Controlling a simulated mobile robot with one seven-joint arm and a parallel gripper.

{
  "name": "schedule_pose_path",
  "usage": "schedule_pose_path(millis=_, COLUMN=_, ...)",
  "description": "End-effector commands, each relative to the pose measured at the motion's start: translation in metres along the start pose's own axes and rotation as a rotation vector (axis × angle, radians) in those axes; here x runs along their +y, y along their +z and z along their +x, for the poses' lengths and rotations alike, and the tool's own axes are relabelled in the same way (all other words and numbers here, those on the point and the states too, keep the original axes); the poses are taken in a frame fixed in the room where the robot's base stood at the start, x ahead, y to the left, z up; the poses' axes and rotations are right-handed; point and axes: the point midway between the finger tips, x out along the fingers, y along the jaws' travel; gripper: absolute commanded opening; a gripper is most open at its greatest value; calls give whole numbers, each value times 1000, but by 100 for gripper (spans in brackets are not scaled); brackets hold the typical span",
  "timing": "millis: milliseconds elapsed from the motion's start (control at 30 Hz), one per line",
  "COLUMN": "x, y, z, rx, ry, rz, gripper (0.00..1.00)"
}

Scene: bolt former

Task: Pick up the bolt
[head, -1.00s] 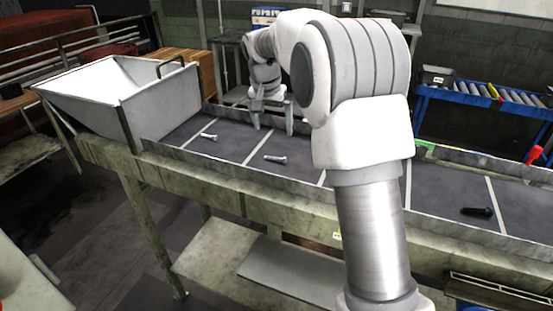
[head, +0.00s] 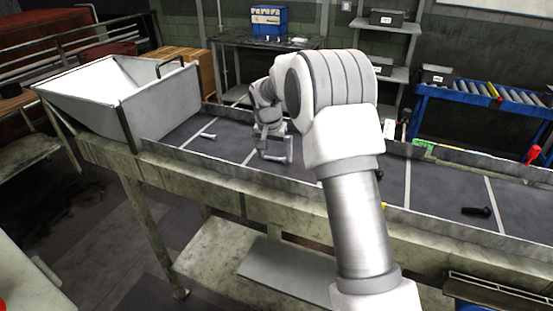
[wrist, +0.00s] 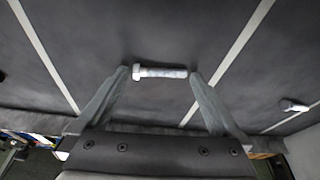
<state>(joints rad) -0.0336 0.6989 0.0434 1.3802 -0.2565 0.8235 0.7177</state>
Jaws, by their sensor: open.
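A silver bolt (wrist: 160,72) with a hex head lies on the dark belt in the wrist view, head to the left. My gripper (wrist: 160,75) is open, with one fingertip by the bolt's head and the other by the end of its shank. The bolt lies lengthwise across the gap between the fingertips. I cannot tell whether they touch it. In the head view my gripper (head: 276,153) is low over the belt and largely covers this bolt. A second silver bolt (head: 208,136) lies further left on the belt; it also shows in the wrist view (wrist: 293,106).
A black bolt (head: 476,211) lies on the belt (head: 445,190) at the right. A grey metal hopper (head: 165,105) stands at the belt's left end. Low side rails run along the belt. A blue roller stand (head: 465,97) and shelves stand behind.

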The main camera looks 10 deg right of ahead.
Motion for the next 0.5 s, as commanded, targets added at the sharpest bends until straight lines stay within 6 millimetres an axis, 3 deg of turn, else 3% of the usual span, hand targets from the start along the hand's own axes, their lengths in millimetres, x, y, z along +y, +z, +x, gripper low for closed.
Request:
schedule_pose_path(millis=133, x=0, y=0, z=0, rx=0, ry=0, rz=0, gripper=98)
schedule_pose_path(millis=500, x=0, y=0, z=-1, rx=0, ry=0, rz=0, gripper=32)
